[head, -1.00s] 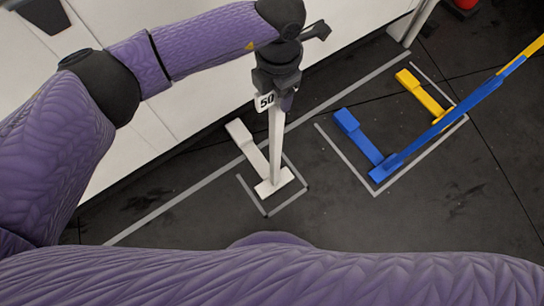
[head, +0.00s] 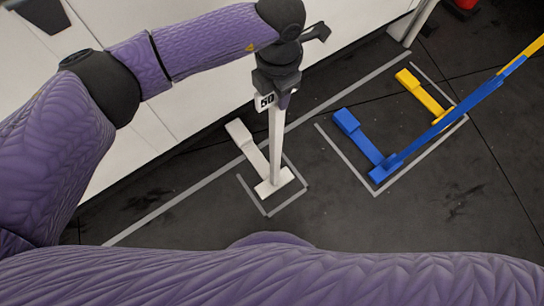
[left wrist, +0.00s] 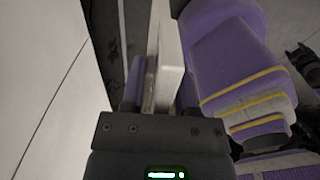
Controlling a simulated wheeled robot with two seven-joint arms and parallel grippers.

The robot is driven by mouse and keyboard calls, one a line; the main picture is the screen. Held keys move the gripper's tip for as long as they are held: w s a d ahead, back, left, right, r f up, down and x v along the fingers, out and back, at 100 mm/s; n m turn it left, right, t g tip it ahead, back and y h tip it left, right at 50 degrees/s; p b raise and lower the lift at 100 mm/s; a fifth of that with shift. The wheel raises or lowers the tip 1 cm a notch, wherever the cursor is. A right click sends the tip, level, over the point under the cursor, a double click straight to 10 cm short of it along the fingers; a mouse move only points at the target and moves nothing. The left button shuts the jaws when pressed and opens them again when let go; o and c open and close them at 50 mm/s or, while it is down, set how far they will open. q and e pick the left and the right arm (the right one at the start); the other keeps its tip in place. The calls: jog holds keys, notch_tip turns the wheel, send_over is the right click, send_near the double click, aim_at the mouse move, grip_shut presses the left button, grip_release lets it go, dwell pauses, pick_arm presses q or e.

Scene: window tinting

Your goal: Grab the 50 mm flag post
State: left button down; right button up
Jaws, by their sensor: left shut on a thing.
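The 50 mm flag post (head: 276,145) is white and stands upright on the dark floor, with a small white "50" tag (head: 265,101) near its top. Its white foot (head: 273,182) rests inside a grey taped corner mark. My left gripper (head: 278,92) is shut on the upper part of the post, around the tag's height. In the left wrist view the pale post (left wrist: 168,60) runs up from between the jaws (left wrist: 162,108). The gripper hides the post's top in the head view. My right gripper is out of view.
A blue post (head: 430,135) and a yellow post (head: 425,94) stand to the right in their own taped mark (head: 350,165). A white panelled surface (head: 150,150) lies close behind my left arm. Open dark floor (head: 400,220) lies at the front right.

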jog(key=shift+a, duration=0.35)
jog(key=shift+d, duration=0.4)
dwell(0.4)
